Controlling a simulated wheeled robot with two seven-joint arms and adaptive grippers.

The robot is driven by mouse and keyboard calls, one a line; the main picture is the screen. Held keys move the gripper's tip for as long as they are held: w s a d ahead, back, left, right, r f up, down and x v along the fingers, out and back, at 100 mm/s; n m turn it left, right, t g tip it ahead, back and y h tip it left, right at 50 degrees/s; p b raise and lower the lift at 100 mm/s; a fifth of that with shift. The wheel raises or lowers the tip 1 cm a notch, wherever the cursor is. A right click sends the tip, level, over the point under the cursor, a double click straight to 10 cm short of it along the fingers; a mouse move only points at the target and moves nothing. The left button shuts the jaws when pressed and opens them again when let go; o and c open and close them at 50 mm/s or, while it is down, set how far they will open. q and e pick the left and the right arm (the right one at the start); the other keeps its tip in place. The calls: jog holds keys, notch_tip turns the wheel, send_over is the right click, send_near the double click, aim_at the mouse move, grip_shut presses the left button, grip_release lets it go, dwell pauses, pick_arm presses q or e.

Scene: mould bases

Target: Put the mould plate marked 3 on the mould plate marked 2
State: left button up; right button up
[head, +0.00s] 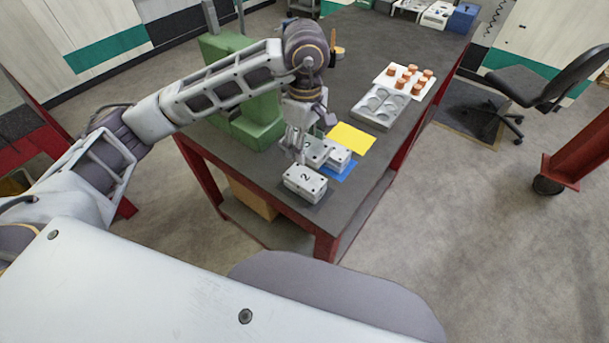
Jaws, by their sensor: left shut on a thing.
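The mould plate marked 2 (305,185) is a pale grey block with dark holes, lying near the table's front corner. My left gripper (301,150) comes down from above, just behind it, and is shut on a pale grey mould plate (318,152). The fingers partly hide this plate and its mark is too small to read surely; I take it for the mould plate marked 3. It is behind plate 2 and beside another pale block (339,157); I cannot tell whether they touch. My right gripper is out of view.
A blue mat (341,174) lies under the pale block, with a yellow sheet (351,138) behind it. A green machine (256,120) stands left. A grey tray with round hollows (382,106) and a white board with copper-coloured pieces (418,90) lie further back. The dark table (352,192) is bare at front right.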

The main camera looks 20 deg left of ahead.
pick_arm(q)
jog(key=p, duration=0.1)
send_over(305, 177)
jog(key=shift+f, duration=3.05)
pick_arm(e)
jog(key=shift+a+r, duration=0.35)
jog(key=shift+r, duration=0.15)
pick_arm(q)
jog(key=shift+f, duration=0.1)
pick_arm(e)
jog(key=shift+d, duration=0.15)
pick_arm(q)
jog(key=shift+f, duration=0.2)
jog(key=shift+f+p, duration=0.35)
jog(key=shift+f, duration=1.25)
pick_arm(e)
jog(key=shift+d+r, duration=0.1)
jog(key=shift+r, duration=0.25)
pick_arm(q)
jog(key=shift+f, duration=0.1)
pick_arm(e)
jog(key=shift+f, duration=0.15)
pick_arm(q)
jog(key=o, duration=1.4)
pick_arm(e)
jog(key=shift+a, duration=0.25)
